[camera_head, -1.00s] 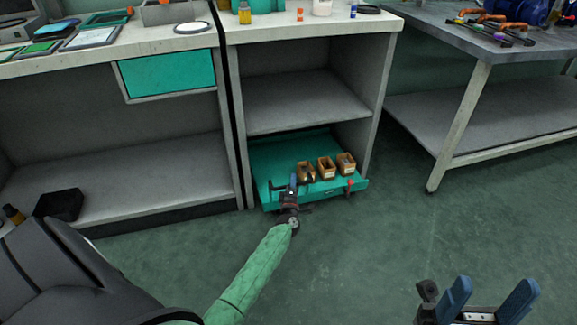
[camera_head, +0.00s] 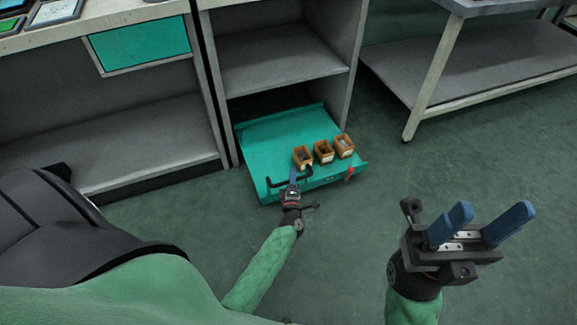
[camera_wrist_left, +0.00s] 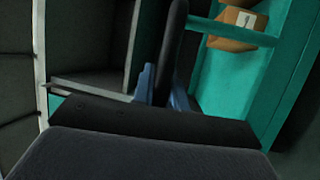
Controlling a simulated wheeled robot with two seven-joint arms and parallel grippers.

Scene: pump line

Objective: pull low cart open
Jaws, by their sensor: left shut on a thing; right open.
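The low cart (camera_head: 265,148) is a teal tray close to the floor, standing partly out of the bottom bay of the grey shelf unit. It also shows in the left wrist view (camera_wrist_left: 222,85). A dark bar handle (camera_head: 306,171) runs along its front edge. My left gripper (camera_head: 293,180) is shut on the handle at its left part. In the left wrist view its blue fingers (camera_wrist_left: 165,88) are on either side of the dark handle. My right gripper (camera_head: 466,226) is open and empty, in the air over the floor at the right.
Three small brown boxes (camera_head: 323,151) stand on the cart near its front right. A red piece (camera_head: 349,173) is at the cart's front right. A grey table (camera_head: 480,70) stands at the right. The green floor (camera_head: 400,170) in front is clear.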

